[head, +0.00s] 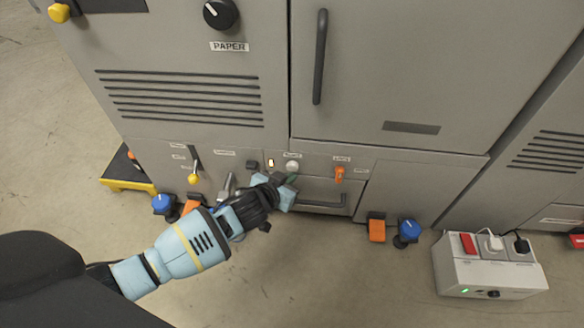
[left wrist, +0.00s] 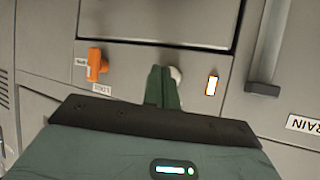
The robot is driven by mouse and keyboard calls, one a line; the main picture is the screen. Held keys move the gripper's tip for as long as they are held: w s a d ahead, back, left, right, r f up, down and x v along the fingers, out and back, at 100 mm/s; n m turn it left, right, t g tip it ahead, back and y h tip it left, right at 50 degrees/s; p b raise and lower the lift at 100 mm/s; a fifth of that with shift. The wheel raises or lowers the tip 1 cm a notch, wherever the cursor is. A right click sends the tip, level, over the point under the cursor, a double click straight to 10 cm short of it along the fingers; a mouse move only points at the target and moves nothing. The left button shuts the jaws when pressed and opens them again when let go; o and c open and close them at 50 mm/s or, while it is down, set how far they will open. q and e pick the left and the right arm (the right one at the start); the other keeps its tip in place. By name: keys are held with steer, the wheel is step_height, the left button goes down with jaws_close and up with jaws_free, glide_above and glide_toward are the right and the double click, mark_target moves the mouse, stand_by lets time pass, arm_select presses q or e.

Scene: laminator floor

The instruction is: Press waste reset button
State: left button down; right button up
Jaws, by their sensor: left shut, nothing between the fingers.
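A round pale button (head: 292,166) sits on the machine's lower panel, under a small label too blurred to read. My left gripper (head: 291,179) is shut and empty, with its fingertips just below the button in the head view. In the left wrist view the shut green fingers (left wrist: 164,86) point at the panel and partly cover the pale button (left wrist: 176,73), whose right side shows. I cannot tell whether the fingertips touch it. A lit amber-white lamp (head: 270,162) is left of the button; it also shows in the left wrist view (left wrist: 212,86). My right gripper is not in view.
An orange lever (head: 340,174) is right of the button, and a drawer handle (head: 322,201) lies below. A yellow-tipped lever (head: 194,168) is at left. Blue knobs (head: 409,230) stand near the floor. A grey power box (head: 487,272) sits on open floor at right.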

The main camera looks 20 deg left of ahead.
arm_select(q)
steer(key=shift+w, duration=0.25)
steer(key=shift+w+a, duration=0.1)
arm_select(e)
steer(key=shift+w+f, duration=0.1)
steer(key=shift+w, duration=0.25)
